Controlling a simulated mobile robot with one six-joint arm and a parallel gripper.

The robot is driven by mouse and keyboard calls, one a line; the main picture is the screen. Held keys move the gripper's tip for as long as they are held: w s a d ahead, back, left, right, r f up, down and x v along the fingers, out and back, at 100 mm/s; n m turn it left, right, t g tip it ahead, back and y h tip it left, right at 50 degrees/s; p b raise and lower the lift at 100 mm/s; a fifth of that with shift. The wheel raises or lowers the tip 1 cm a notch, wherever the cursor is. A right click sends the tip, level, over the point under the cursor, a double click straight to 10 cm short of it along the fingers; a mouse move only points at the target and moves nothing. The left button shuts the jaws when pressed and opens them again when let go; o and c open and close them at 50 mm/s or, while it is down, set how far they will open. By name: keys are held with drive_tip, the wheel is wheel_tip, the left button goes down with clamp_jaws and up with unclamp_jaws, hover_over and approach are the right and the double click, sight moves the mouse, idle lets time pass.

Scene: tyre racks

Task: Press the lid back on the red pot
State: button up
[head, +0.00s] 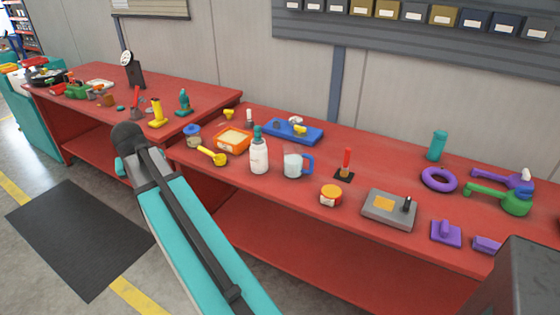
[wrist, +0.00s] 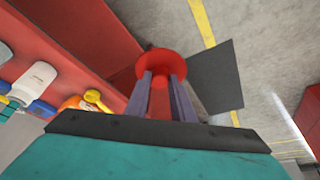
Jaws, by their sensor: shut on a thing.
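The small red pot (head: 331,197) stands upright near the front edge of the red bench in the head view. It has a pale label, and its top shows an orange face, with no separate lid on it. In the wrist view my gripper (wrist: 160,82) is shut on a red round piece, which looks like the lid (wrist: 161,62). Its disc lies beyond the fingertips, and a red part shows between the fingers. The gripper is out over the floor in front of the bench. The head view does not show the gripper, and the wrist view does not show the pot.
Left of the pot stand a glass jug (head: 293,165), a white spray bottle (head: 259,155) and a yellow scoop (head: 213,156). A red-handled tool (head: 346,165) is behind it, and a grey box (head: 389,208) is to its right. A dark mat (head: 80,237) lies on the floor.

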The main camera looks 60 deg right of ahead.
drive_tip(key=s+d+f+m+g+h+p, duration=0.15)
drive_tip(key=s+d+m, duration=0.5)
drive_tip(key=d, duration=0.75)
drive_tip(key=s+d+m+g+p, duration=0.2)
drive_tip(key=s+d+m+p, duration=0.1)
drive_tip(key=s+d, duration=0.8)
drive_tip(key=s+d+f+m+g+p, duration=0.1)
drive_tip(key=s+d+m, duration=0.3)
drive_tip(key=s+d, duration=0.5)
drive_tip(key=s+d+f+m+g+y+p, duration=0.1)
drive_tip(key=s+d+m+g+p, duration=0.1)
drive_tip(key=s+d+m, duration=0.3)
drive_tip(key=s+d, duration=0.4)
drive_tip(key=s, duration=0.6)
drive_tip(key=shift+s+d+f, duration=0.15)
drive_tip(key=shift+d+f, duration=0.2)
drive_tip(key=shift+d, duration=0.05)
drive_tip(key=shift+f+m, duration=0.15)
drive_tip(key=shift+m, duration=0.1)
drive_tip(key=shift+f+b, duration=1.35)
drive_tip(key=shift+f, duration=1.7)
drive_tip(key=shift+a+f+b, duration=0.1)
drive_tip(key=shift+f+b, duration=0.05)
drive_tip(key=shift+b, duration=0.3)
